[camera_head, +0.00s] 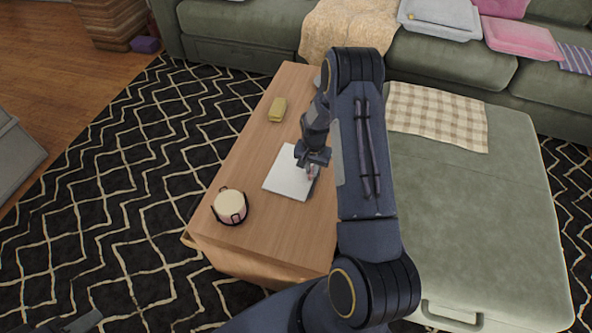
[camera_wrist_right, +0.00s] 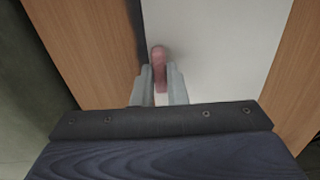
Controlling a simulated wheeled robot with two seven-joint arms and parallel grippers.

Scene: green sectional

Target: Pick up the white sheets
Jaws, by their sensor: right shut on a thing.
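The white sheets (camera_head: 289,173) lie flat on the wooden coffee table, with a dark edge along their right side. They also show as a broad white area in the wrist view (camera_wrist_right: 215,50). My right gripper (camera_head: 312,168) is low over their right part. In the wrist view its two fingers (camera_wrist_right: 163,80) are closed around a small pinkish, rounded thing (camera_wrist_right: 158,55) at the sheets' edge. I cannot tell whether the sheets are also between the fingers. A dark part at the bottom left corner seems to be my left gripper (camera_head: 78,322); its fingers are unclear.
On the coffee table (camera_head: 240,170) stand a cream pot-like container (camera_head: 230,206) and a yellow block (camera_head: 278,110). My right arm hides the table's right side. A green ottoman (camera_head: 470,220) stands close on the right, and the green sofa (camera_head: 230,25) is behind.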

